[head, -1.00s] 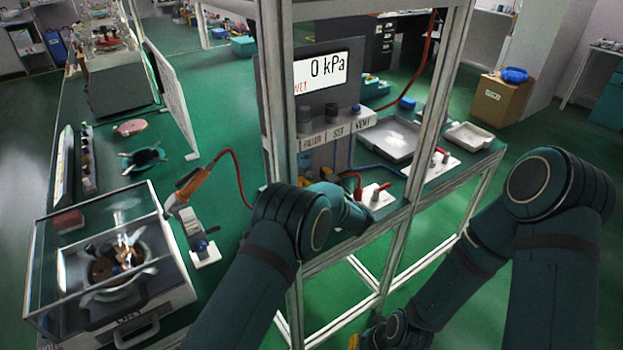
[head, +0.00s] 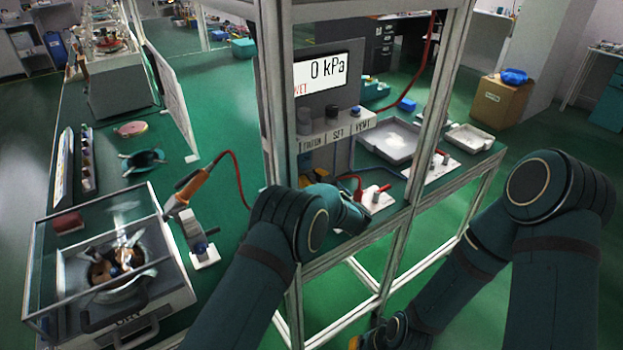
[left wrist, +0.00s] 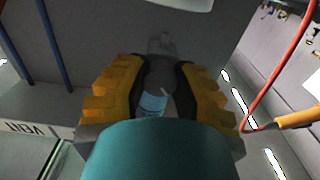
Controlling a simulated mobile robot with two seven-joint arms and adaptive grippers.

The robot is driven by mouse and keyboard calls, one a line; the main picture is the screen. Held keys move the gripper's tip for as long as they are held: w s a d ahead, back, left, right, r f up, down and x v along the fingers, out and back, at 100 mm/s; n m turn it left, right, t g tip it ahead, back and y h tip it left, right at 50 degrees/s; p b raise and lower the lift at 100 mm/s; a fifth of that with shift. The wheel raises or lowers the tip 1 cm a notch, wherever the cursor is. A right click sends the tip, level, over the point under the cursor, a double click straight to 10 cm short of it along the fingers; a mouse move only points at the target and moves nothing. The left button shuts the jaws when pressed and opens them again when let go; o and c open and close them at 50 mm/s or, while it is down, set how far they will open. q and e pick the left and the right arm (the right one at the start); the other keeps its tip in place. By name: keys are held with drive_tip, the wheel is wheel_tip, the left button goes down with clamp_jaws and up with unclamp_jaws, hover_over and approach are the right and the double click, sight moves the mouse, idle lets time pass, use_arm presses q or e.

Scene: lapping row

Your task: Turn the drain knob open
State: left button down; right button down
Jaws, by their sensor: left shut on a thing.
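My left gripper (left wrist: 158,72) shows its yellow, dark-padded fingers in the left wrist view, closed in from both sides on a small greyish piece with a pale blue patch (left wrist: 153,104). I take this piece for the drain knob; the fingers hide much of it and its turn angle cannot be read.
A metal frame post (head: 277,130) stands close to my left arm. Red-handled valves (head: 376,193) stand right of the gripper. A red hose (left wrist: 287,70) runs nearby. A lapping machine (head: 120,270) stands at left.

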use_arm(q)
drive_tip(key=shift+r+n, duration=0.1)
drive_tip(key=shift+n, duration=0.9)
drive_tip(key=c, duration=0.7)
unclamp_jaws()
drive_tip(key=v, duration=1.2)
